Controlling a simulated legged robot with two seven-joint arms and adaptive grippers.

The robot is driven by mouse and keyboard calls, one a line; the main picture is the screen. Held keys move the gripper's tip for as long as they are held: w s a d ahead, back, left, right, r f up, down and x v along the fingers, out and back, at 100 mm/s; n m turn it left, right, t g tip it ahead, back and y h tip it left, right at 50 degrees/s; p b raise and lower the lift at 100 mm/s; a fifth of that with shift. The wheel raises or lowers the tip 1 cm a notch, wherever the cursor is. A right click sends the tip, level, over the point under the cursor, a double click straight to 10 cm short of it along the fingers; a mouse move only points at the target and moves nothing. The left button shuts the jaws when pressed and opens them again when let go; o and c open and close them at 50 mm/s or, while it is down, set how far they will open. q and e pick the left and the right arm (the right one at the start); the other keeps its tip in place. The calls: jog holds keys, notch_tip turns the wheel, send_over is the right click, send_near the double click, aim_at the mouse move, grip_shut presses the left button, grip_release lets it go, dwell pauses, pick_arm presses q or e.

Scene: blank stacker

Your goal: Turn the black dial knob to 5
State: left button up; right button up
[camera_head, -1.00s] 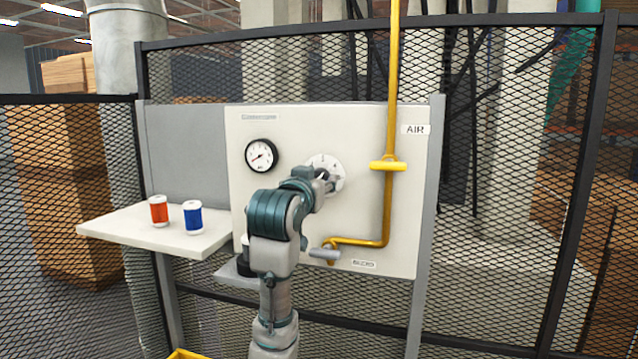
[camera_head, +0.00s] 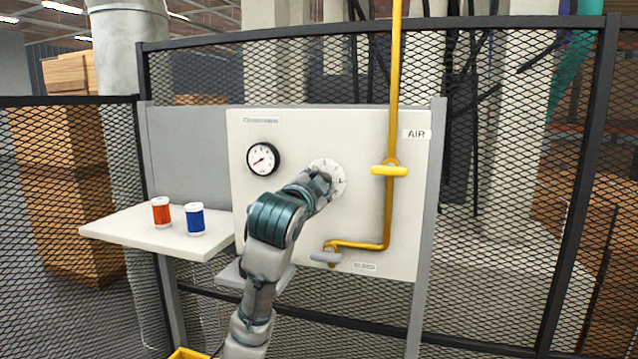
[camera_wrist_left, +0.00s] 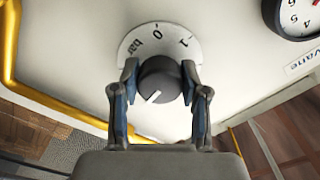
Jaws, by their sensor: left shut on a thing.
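The black dial knob (camera_wrist_left: 160,82) sits on a round white dial plate (camera_head: 338,182) on the panel. In the left wrist view the plate's "bar", 0 and 1 marks show upside down or tilted at the top; its lower part is mostly hidden by the knob and my gripper. A white pointer line on the knob points to the lower left in that view. My left gripper (camera_wrist_left: 157,85) is shut on the knob, one finger on each side. In the head view my gripper and wrist cover most of the knob. My right gripper is not in view.
A round gauge (camera_head: 263,159) is on the panel (camera_head: 290,130), left of the dial. A yellow pipe (camera_head: 388,210) with a yellow valve handle (camera_head: 390,170) runs to the right.

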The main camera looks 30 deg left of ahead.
pick_arm(q)
jog(key=shift+w+f+m, duration=0.15)
jog(key=shift+f+m, duration=0.15)
jog(key=shift+m, duration=0.3)
jog(key=o, duration=1)
jog(key=shift+o, duration=0.7)
jog(key=shift+w+r, duration=0.1)
jog(key=shift+s+r, duration=0.1)
jog(key=shift+s, duration=0.3)
jog(key=v, duration=1.1)
jog(key=shift+f, duration=0.25)
